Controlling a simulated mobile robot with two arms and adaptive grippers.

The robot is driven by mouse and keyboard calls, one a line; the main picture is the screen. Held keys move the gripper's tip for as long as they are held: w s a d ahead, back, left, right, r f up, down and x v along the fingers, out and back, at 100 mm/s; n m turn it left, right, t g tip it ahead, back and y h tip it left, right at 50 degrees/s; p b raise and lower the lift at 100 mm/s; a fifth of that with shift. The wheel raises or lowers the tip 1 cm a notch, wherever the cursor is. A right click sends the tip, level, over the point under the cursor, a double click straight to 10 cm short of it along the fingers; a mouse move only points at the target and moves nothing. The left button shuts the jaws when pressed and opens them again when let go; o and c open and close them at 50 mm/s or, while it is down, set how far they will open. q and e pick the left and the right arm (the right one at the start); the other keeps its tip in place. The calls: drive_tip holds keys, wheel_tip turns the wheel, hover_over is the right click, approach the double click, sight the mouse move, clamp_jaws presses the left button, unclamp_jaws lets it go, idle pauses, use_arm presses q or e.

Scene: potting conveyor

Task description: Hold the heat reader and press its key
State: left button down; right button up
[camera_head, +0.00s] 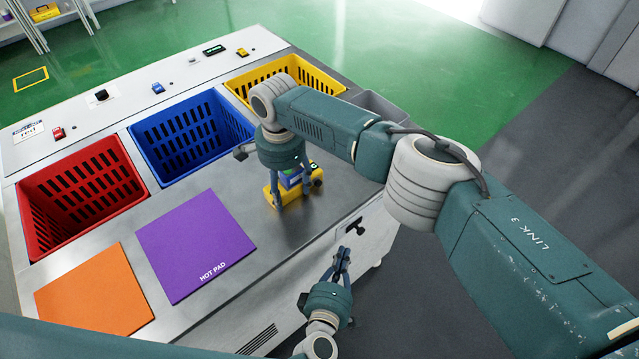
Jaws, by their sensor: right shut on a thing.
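The heat reader (291,196), a small yellow device with a blue and green part, is at the right part of the steel worktop, below the yellow crate. My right gripper (286,188) reaches down over it from above and is shut on it. The gripper and wrist hide part of the reader. I cannot make out its key, or whether the reader touches the worktop. My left gripper (342,258) is off the front edge of the bench, below and right of the reader. Its fingers are together and hold nothing visible.
Red (85,203), blue (190,137) and yellow (325,82) crates line the bench, with a grey bin (382,108) at the right end. An orange pad (95,290) and a purple hot pad (196,243) lie in front. Small switches sit on the back ledge.

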sight(327, 200)
use_arm(q)
drive_tip(key=w+d+r+n+t+y, duration=0.1)
drive_tip(key=w+r+n+y, duration=0.2)
drive_tip(key=r+n, duration=0.7)
wheel_tip(327, 200, up, 4)
drive_tip(key=shift+d+f, duration=0.1)
drive_tip(key=shift+d, duration=0.25)
drive_tip(key=shift+w, duration=0.1)
drive_tip(key=shift+w+a, duration=3.05)
drive_tip(key=shift+a, duration=0.05)
drive_tip(key=shift+w+a, duration=0.1)
drive_tip(key=shift+w+a, duration=0.2)
